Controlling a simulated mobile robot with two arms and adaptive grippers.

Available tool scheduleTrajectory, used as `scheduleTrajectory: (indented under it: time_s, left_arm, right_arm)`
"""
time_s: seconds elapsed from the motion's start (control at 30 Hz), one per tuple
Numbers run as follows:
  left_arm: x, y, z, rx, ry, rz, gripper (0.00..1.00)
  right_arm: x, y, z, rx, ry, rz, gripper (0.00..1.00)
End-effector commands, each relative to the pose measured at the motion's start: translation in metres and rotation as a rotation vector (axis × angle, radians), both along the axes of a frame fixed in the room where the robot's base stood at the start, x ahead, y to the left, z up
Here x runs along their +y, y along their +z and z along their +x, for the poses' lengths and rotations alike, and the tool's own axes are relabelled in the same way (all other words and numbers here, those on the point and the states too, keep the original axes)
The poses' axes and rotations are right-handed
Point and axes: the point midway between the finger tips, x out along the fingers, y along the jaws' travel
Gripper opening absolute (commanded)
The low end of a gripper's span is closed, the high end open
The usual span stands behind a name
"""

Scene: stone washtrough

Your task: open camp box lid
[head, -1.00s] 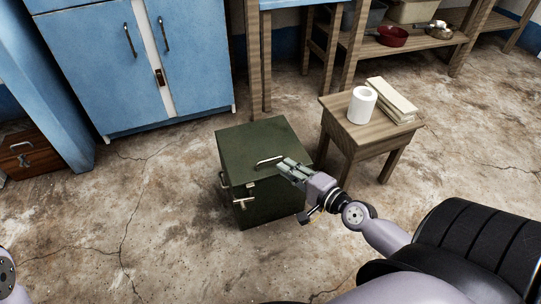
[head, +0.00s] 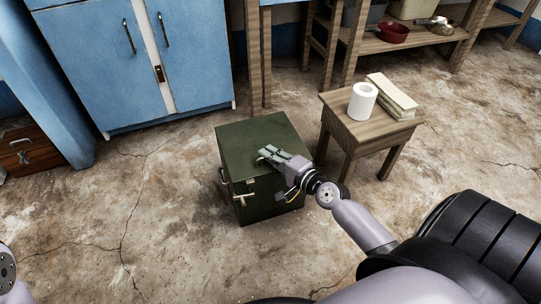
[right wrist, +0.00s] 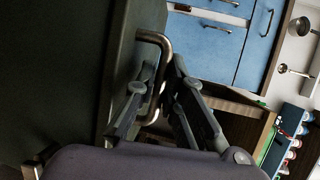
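The dark green camp box (head: 245,165) stands on the floor in the middle of the head view, and its lid (head: 237,137) looks closed. A metal lid handle (right wrist: 164,75) shows in the right wrist view. My right gripper (head: 269,155) is over the box top at this handle. In the right wrist view, the right gripper's fingers (right wrist: 166,68) lie close on both sides of the handle bar, one inside the loop and one outside, and look shut on it. In the head view the gripper hides most of the handle. My left gripper is out of view.
A small wooden table (head: 349,124) with a white roll (head: 362,101) and a stack of pale books (head: 393,94) stands close right of the box. A blue cabinet (head: 135,65) stands behind.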

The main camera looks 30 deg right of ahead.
Motion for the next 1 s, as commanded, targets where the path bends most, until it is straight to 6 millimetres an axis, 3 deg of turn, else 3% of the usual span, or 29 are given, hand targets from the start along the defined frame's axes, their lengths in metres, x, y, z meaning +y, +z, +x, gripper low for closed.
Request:
scheduleTrajectory:
  time_s: [0.1,1.0]
  left_arm:
    - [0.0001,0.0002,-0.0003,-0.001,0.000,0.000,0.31]
    - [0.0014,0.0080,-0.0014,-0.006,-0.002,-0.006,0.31]
  right_arm:
    - [-0.0001,0.0000,-0.0002,0.000,0.000,0.000,0.00]
    - [-0.0006,0.0038,0.0001,0.011,0.001,-0.001,0.00]
